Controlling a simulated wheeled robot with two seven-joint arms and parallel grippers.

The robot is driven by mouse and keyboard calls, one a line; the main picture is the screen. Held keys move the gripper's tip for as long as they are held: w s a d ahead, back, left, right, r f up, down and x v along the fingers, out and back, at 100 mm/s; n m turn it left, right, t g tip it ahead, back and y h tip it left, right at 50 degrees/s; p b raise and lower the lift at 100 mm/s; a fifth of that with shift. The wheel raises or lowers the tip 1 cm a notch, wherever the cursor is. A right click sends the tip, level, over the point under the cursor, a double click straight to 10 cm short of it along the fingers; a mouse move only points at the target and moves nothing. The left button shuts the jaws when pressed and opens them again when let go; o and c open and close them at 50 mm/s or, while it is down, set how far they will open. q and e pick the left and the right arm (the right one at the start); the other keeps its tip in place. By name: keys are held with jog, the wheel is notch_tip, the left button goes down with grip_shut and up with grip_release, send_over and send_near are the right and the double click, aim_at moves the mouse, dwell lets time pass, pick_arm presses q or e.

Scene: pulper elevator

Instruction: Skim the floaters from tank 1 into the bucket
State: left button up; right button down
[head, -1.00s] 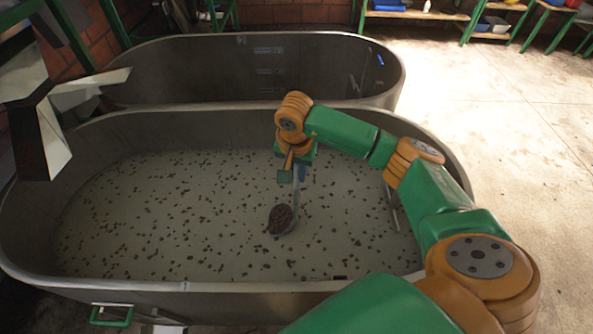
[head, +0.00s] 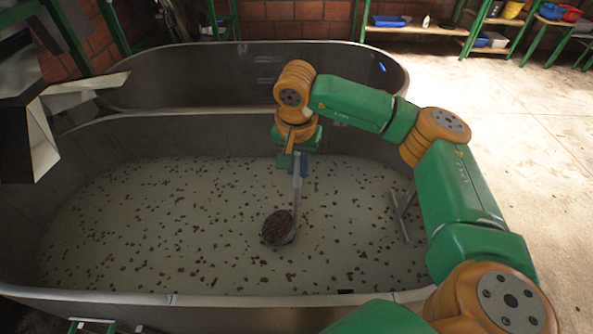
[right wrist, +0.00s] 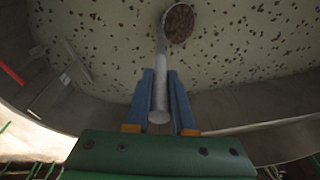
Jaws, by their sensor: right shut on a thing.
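The near oval metal tank (head: 110,296) holds pale liquid with many dark floaters (head: 160,215) scattered over its surface. My right gripper (head: 299,168) hangs over the middle of this tank, shut on the handle of a skimmer (head: 278,227). The skimmer's round bowl is low at the liquid and looks filled with dark floaters. In the right wrist view the blue fingers (right wrist: 160,100) clamp the grey handle, and the brown-filled skimmer bowl (right wrist: 179,22) is at the top. My left gripper is not in view. I cannot make out a bucket or any tank number.
A second oval tank (head: 190,88) stands behind the near one. A metal bracket (head: 402,215) shows at the near tank's right inner side. A metal chute (head: 85,86) juts in from the left. Shelves with basins (head: 388,20) stand at the back right. The floor at right is clear.

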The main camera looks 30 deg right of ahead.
notch_tip(320, 180, up, 33)
jog(key=p, duration=2.2)
jog(key=shift+p, duration=0.35)
jog(key=s+d+f+t+y+b, duration=0.3)
jog(key=s+d+f+b, duration=0.3)
jog(key=d+b, duration=0.5)
jog(key=shift+s+d+f+y+b, duration=0.15)
jog(key=shift+s+f+y+b, duration=0.15)
jog(key=shift+s+y+b, duration=0.75)
jog(key=shift+w, duration=0.4)
